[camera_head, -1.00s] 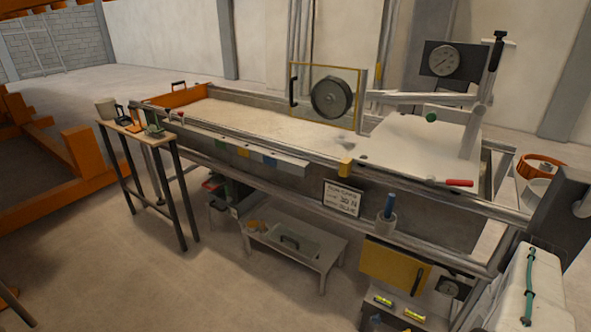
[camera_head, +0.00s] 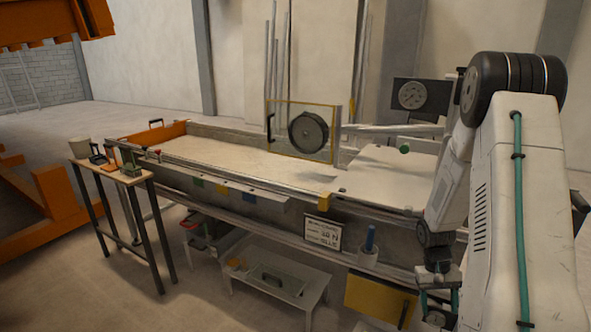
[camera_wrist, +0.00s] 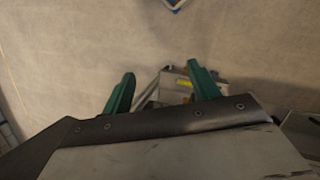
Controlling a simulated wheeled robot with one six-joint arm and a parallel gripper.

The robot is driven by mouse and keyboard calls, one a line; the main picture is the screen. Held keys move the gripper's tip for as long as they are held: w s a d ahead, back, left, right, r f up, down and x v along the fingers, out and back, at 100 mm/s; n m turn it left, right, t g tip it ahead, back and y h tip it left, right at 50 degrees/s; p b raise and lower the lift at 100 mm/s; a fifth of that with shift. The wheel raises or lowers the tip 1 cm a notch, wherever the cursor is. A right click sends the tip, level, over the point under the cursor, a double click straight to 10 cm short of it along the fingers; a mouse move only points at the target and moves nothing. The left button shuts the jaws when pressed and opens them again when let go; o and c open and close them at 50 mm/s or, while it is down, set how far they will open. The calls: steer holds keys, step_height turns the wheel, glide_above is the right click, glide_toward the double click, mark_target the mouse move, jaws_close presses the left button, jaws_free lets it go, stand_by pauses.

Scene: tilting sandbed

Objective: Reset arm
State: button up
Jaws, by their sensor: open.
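My arm is folded up at the right of the head view and hangs down in front of the sandbed's right end. My gripper (camera_head: 440,300) points downward at the lower right of that view. In the wrist view my gripper (camera_wrist: 160,88) shows two green fingers spread apart with nothing between them. Below the fingers is a grey and yellow item, partly hidden, and bare floor. The sandbed (camera_head: 240,160) is a long metal trough with pale sand, and my arm hides its right end.
A small side table (camera_head: 125,175) with a cup and tools stands at the left. A low white stool (camera_head: 265,285) and a yellow panel (camera_head: 380,300) stand below the sandbed. A wheel in a yellow frame (camera_head: 307,132) is above the bed. The floor at the front left is clear.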

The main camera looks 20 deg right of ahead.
steer(key=s+a+r+n, duration=0.2)
steer(key=a+r, duration=1.2)
steer(key=r, duration=0.5)
steer(key=s+a+r+n+t, duration=0.2)
steer(key=s+a+r, duration=0.3)
steer(key=a+r, duration=0.2)
steer(key=s+a+r+n+t, duration=0.2)
steer(key=s+a+r+t, duration=0.1)
steer(key=s+a+r, duration=0.2)
steer(key=a+r, duration=0.2)
steer(key=a, duration=0.2)
steer(key=shift+a, duration=0.3)
steer(key=shift+a+r+t, duration=0.1)
steer(key=shift+t, duration=0.2)
steer(key=shift+c, duration=0.2)
